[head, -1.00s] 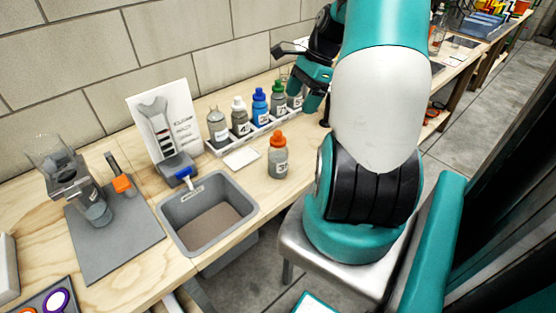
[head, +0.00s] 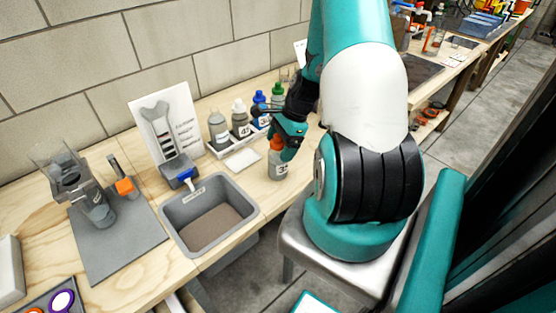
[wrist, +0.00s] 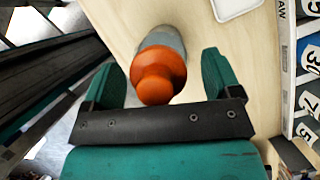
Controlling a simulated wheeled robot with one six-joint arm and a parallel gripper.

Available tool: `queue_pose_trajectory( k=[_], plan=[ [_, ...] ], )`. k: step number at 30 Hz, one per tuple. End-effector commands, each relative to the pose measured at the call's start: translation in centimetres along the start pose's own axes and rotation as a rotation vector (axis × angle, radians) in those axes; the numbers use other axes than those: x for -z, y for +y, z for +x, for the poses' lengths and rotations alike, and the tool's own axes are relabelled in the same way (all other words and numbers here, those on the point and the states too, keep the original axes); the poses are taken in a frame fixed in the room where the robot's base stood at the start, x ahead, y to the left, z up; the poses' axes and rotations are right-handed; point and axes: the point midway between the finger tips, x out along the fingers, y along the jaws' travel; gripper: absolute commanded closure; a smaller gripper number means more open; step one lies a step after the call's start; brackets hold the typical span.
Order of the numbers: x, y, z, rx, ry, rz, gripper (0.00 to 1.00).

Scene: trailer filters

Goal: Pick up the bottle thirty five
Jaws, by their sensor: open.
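A grey bottle with an orange cap (head: 277,165) stands upright on the wooden bench, near its front edge. Its label is partly covered, so I cannot read the number now. My gripper (head: 287,145) is above and around its upper part in the head view. In the wrist view, the orange cap (wrist: 157,75) lies between the two green fingers of my gripper (wrist: 160,82). The fingers are apart, with a gap to the cap on each side, wider on the right. The bottle's grey body shows beyond the cap.
A white rack (head: 233,149) of numbered bottles stands behind, partly hidden by my arm. A white card (head: 243,159) lies between rack and orange-capped bottle. A grey sink (head: 250,207) is to the left. A sign with a wrench picture (head: 165,122) stands behind it.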

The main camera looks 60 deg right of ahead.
Motion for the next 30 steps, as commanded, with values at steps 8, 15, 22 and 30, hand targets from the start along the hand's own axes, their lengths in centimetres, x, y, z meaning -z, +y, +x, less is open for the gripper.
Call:
queue_pose_trajectory(
  k=[8,15,22,30],
  plan=[
    [0.0,0.0,0.0,0.001,0.001,0.0,0.39],
    [0.0,0.0,-0.1,0.001,0.0,0.0,0.91],
    [0.0,-0.1,-0.1,0.001,0.0,-0.001,0.91],
    [-0.9,-0.1,-2.3,0.005,0.002,-0.002,0.91]
  ],
)
